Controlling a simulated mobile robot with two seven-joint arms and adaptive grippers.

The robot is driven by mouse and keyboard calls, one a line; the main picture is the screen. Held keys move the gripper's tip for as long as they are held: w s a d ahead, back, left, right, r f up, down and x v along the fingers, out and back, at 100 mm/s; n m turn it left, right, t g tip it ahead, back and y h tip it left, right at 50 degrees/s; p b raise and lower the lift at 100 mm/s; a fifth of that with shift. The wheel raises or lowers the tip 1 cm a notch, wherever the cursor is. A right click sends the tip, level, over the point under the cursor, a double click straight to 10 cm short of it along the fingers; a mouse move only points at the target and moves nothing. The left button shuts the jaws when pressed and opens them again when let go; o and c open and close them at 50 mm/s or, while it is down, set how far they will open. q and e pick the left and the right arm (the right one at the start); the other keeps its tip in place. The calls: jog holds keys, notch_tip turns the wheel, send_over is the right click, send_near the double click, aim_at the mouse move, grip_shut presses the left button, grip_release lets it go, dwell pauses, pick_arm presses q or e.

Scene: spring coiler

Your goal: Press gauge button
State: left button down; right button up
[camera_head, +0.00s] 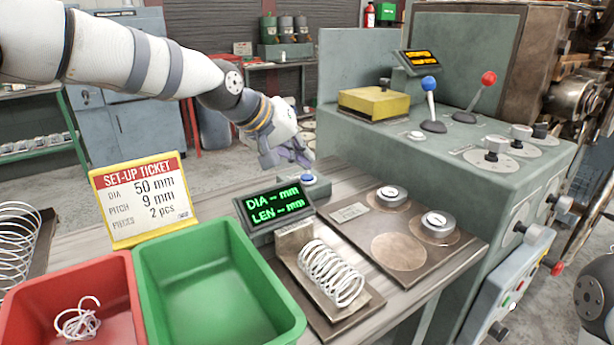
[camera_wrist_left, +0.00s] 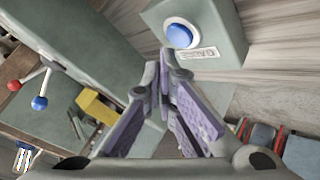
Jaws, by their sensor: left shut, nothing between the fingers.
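The gauge button is a round blue cap (camera_head: 307,178) on a small grey box behind the gauge display (camera_head: 275,205), which reads "DIA -- mm" and "LEN -- mm". In the left wrist view the blue button (camera_wrist_left: 179,36) sits on its box, above and slightly right of the fingertips. A coiled spring (camera_head: 332,274) lies on the gauge's tray in front of the display. My left gripper (camera_head: 290,157) is shut and empty, above and just left of the button, apart from it. Its purple-padded fingers (camera_wrist_left: 165,58) meet in the wrist view. My right gripper is not seen.
A set-up ticket (camera_head: 144,198) stands left of the display. A green bin (camera_head: 218,244) and a red bin (camera_head: 110,272) with a tangled wire stand in front. A plate with two round weights (camera_head: 437,225) lies right; the coiler console (camera_head: 450,150) with levers stands behind it.

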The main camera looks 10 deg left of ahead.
aim_at(303, 175)
pick_arm(q)
jog(key=shift+f, duration=0.15)
dwell(0.4)
jog(key=shift+f, duration=0.3)
jog(key=shift+f, duration=0.45)
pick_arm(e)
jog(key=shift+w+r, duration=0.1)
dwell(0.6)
pick_arm(q)
jog(key=shift+r, duration=0.85)
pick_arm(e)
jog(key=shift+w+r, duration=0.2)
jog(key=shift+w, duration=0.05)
pick_arm(q)
jog(key=shift+r+p, duration=0.3)
jog(key=shift+r, duration=0.1)
jog(key=shift+r+p, duration=0.3)
jog(key=shift+r, duration=1.85)
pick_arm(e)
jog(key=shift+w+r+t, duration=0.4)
